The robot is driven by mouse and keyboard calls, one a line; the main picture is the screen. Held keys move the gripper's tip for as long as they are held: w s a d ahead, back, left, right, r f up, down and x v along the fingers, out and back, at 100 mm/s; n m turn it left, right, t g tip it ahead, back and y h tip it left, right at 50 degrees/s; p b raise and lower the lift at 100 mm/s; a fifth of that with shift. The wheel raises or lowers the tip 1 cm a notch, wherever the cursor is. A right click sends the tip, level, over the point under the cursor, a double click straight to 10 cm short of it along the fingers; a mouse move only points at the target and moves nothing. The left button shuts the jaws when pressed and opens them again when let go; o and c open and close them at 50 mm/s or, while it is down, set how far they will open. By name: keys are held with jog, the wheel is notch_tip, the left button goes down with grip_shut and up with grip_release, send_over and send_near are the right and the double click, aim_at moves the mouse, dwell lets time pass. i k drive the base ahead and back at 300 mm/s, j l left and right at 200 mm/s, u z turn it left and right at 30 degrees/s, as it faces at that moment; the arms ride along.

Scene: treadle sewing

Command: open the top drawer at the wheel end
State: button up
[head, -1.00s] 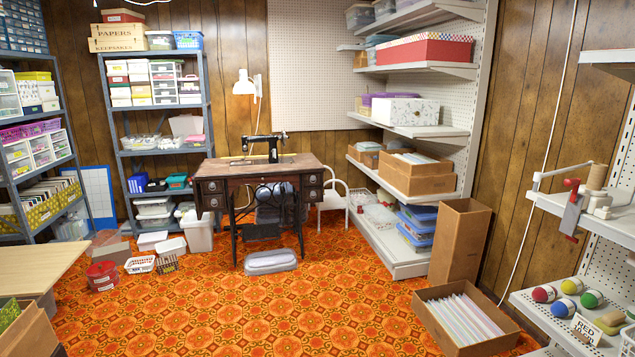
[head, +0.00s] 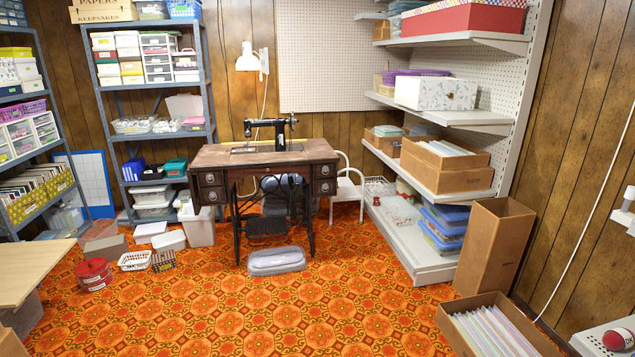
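The treadle sewing table (head: 265,160) stands in the middle, with a black sewing machine (head: 272,132) on its wooden top. At its right end are two small stacked drawers, the top one (head: 325,170) and the lower one (head: 325,187). At its left end are two more, the upper (head: 210,179) and the lower (head: 212,195). All of these drawers look shut. The machine's handwheel seems to be at the right end, but it is too small to be sure. My gripper is not in view.
A tall cardboard box (head: 494,245) and an open box of papers (head: 490,325) stand at right. The patterned floor (head: 240,320) in front is mostly clear.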

aim_at(321, 169)
jog(key=i, duration=3.85)
jog(key=i+l+u, duration=0.1)
jog(key=i+u, duration=0.25)
jog(key=i, duration=0.2)
